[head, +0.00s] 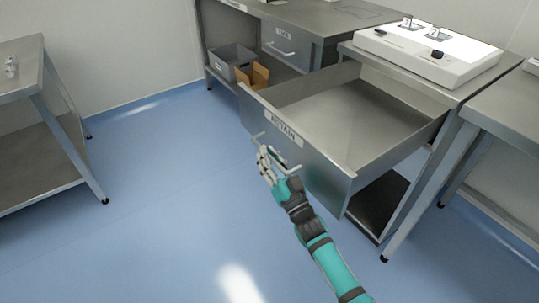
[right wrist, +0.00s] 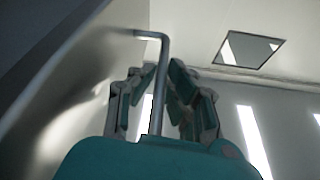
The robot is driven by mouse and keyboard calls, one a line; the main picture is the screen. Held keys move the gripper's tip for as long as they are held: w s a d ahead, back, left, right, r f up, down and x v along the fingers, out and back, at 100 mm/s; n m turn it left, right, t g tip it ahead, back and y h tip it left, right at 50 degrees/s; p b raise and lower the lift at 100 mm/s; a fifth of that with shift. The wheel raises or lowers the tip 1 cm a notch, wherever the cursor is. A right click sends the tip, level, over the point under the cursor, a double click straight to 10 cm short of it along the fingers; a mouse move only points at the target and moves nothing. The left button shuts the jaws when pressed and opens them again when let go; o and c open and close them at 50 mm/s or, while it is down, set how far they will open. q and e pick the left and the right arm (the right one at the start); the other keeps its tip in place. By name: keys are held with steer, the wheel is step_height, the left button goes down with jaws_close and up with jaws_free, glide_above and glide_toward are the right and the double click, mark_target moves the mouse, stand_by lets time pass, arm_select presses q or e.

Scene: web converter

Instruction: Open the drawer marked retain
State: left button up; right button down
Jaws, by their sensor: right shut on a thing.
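The drawer marked RETAIN (head: 322,158) stands pulled far out from under the right-hand bench in the head view. Its inside looks empty. Its label (head: 284,128) is on the front panel, above a bar handle (head: 290,168). My right gripper (head: 265,158) is at the left part of that handle, shut on it. In the right wrist view, the handle bar (right wrist: 158,85) passes between the fingers of my right gripper (right wrist: 160,100), and the drawer front (right wrist: 75,85) is at the left. My left gripper is in neither view.
A closed drawer (head: 290,48) is in the bench behind. A grey bin (head: 232,58) and a cardboard box (head: 254,75) sit on its lower shelf. A white device (head: 430,52) stands on the right bench. A table (head: 22,75) is at left; blue floor between is clear.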

steer(key=c, duration=1.4)
jaws_free()
steer(key=v, duration=1.2)
